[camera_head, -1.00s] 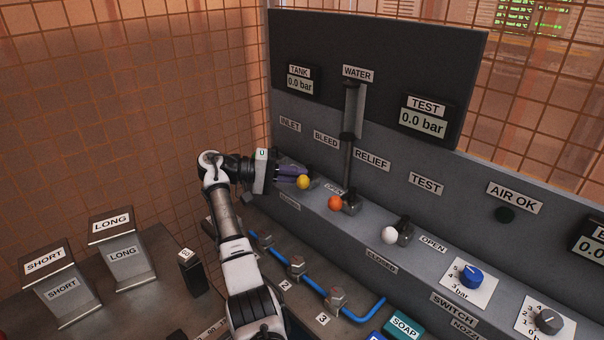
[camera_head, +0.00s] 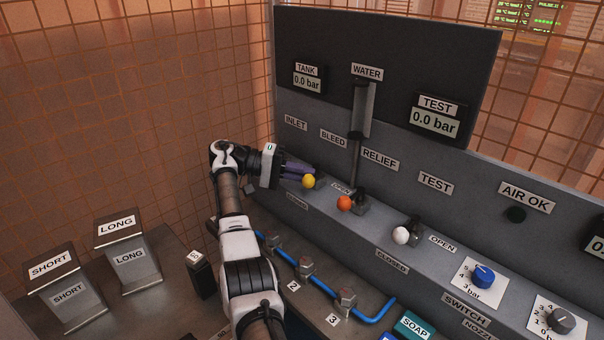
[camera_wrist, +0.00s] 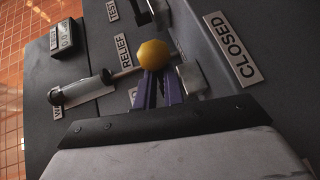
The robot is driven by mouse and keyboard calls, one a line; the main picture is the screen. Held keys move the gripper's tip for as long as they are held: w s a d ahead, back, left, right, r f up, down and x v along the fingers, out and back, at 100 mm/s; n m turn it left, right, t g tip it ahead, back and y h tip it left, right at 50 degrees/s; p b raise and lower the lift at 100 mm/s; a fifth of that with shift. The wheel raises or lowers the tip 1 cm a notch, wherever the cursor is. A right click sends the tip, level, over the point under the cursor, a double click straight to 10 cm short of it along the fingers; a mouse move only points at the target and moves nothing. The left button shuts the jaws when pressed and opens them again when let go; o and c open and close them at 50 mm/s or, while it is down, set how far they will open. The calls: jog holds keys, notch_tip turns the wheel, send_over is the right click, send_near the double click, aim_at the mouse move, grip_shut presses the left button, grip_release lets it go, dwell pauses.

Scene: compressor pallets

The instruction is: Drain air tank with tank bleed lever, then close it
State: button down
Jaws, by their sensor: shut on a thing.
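The lever with the yellow ball knob (camera_head: 308,181) stands on the grey ledge, below and between the INLET label (camera_head: 296,123) and BLEED label (camera_head: 333,138). My gripper (camera_head: 301,176) is shut on this lever at its knob. In the wrist view the purple fingertips (camera_wrist: 158,78) meet just under the yellow knob (camera_wrist: 153,53), with a CLOSED label (camera_wrist: 234,48) to the right. The lever's base is partly hidden, so I cannot tell its exact angle. The TANK gauge (camera_head: 308,80) reads 0.0 bar.
An orange-knobbed lever (camera_head: 345,203) and a white-knobbed lever (camera_head: 401,235) stand to the right. The vertical WATER tube (camera_head: 357,140) is close behind. The TEST gauge (camera_head: 436,121) reads 0.0 bar. A blue hose (camera_head: 321,286) with fittings runs in front of the ledge.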

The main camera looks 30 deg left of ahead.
jog(key=shift+w+d+r, duration=0.1)
jog(key=shift+d+r, duration=0.05)
jog(key=shift+d, duration=0.1)
dwell(0.7)
jog(key=c, duration=1.5)
grip_release()
jog(key=shift+d+r, duration=0.1)
jog(key=shift+d, duration=0.1)
jog(key=shift+a, duration=0.15)
jog(key=shift+a, duration=0.15)
